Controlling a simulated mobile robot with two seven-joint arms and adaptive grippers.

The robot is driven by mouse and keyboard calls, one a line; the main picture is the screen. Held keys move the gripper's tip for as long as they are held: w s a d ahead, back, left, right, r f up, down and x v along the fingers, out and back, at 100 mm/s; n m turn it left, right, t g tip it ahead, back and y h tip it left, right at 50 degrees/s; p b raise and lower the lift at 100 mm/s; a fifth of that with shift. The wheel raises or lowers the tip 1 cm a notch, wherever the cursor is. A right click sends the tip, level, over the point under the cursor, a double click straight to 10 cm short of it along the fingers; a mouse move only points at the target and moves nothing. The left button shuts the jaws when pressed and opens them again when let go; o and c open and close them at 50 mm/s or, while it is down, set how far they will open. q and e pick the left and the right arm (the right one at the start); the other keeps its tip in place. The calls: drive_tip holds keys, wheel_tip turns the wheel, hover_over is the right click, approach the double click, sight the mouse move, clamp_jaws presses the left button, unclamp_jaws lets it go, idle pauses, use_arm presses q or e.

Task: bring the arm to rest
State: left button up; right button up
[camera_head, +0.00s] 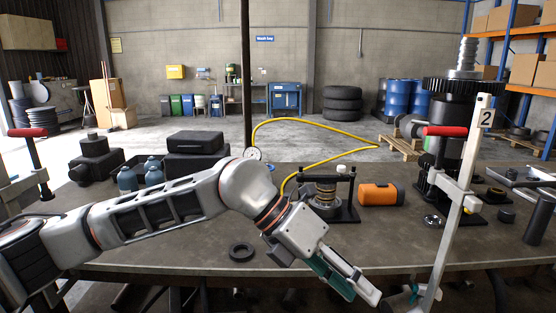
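My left arm reaches in from the left across the workbench (200,262). Its gripper (358,292) hangs at the bench's front edge, right of the middle, pointing down and to the right. One grey finger and a teal part show, lying close together; I cannot tell whether they are apart, and no held object shows. A small teal and grey piece at the bottom edge, right of that gripper, may be part of my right gripper, but too little of it shows to tell.
A black ring (241,251) lies near the front edge. Black cases (196,142) stand behind the arm.

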use_arm(q)
drive_tip(key=s+d+r+n+g+h, duration=0.3)
drive_tip(key=s+d+r+h, duration=0.15)
drive_tip(key=h, duration=0.25)
drive_tip(key=w+a+f+n+t+h, duration=0.45)
drive_tip(key=w+a+n+t, duration=0.45)
drive_tip(key=n+t, duration=0.7)
drive_tip(key=w+a+f+n+t+y, duration=0.2)
drive_tip(key=a+f+n+t+y, duration=0.1)
drive_tip(key=a+f+n+y, duration=0.55)
drive_tip(key=w+a+f+n+t+y, duration=0.1)
drive_tip(key=a+f+n+t+y, duration=0.3)
drive_tip(key=f+n, duration=0.6)
drive_tip(key=s+a+f+n+g+y, duration=0.1)
drive_tip(key=s+a+f+g+y, duration=0.1)
drive_tip(key=s+a+f, duration=0.3)
drive_tip(key=s+a+f+n+g+y, duration=0.1)
drive_tip(key=s+a+f, duration=0.4)
drive_tip(key=f, duration=0.6)
drive_tip(key=s+a+f+n+g+y, duration=0.2)
drive_tip(key=s+a+f+g, duration=0.1)
drive_tip(key=s+a+f, duration=0.2)
wheel_tip(320, 180, down, 4)
drive_tip(key=shift+s+a+f+y, duration=0.1)
drive_tip(key=shift+s+a+y, duration=0.2)
drive_tip(key=shift+s, duration=0.75)
